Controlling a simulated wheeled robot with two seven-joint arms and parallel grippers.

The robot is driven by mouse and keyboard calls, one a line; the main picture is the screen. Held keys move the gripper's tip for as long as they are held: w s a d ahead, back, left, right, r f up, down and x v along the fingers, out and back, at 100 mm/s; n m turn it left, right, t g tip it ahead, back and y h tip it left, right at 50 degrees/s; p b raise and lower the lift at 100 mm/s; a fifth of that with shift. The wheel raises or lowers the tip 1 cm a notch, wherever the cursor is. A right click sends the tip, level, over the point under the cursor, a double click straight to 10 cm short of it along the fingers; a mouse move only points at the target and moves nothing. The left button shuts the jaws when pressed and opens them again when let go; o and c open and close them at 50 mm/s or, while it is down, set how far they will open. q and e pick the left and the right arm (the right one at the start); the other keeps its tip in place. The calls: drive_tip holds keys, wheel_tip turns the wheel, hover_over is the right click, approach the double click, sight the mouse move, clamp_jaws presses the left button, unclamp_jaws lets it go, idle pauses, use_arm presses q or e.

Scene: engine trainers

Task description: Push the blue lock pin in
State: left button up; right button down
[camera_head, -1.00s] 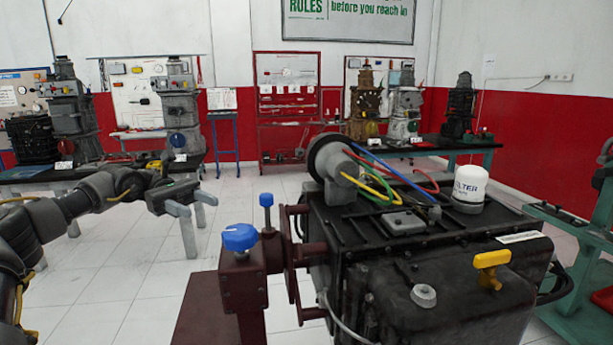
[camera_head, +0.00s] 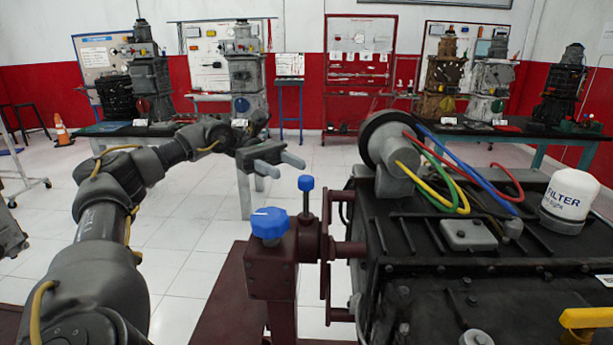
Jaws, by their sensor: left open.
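The blue lock pin (camera_head: 305,184) stands upright, its small blue head on a thin dark stem, on the dark red stand (camera_head: 271,272) left of the engine. A wider blue knob (camera_head: 269,223) with a white mark sits in front of it on the same stand. My left gripper (camera_head: 280,166) is open and empty, its two grey fingers pointing right. In the picture it is just above and left of the pin's head; a gap shows between them, but the depth is unclear. My right gripper is out of view.
The black engine (camera_head: 440,225) with coloured hoses and a white filter (camera_head: 570,200) fills the right side. A yellow handle (camera_head: 588,318) is at the lower right. Benches with other engines stand along the back wall. Open tiled floor (camera_head: 190,270) lies left of the stand.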

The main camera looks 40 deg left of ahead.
sight(300, 175)
use_arm(q)
drive_tip(key=shift+s+d+f, duration=0.1)
drive_tip(key=shift+d, duration=1.05)
drive_tip(key=shift+d+p, duration=0.35)
drive_tip(key=shift+d, duration=0.45)
drive_tip(key=shift+s+d, duration=0.15)
drive_tip(key=shift+d, duration=0.35)
drive_tip(key=shift+s+d+p, duration=0.1)
drive_tip(key=shift+d+p, duration=0.4)
drive_tip(key=shift+d, duration=0.6)
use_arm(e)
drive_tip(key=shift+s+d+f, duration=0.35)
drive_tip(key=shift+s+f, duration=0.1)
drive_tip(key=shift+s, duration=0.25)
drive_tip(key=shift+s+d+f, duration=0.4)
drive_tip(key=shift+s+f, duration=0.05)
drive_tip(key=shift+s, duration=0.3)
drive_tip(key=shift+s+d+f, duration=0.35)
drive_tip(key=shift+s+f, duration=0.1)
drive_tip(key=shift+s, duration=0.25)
use_arm(q)
clamp_jaws()
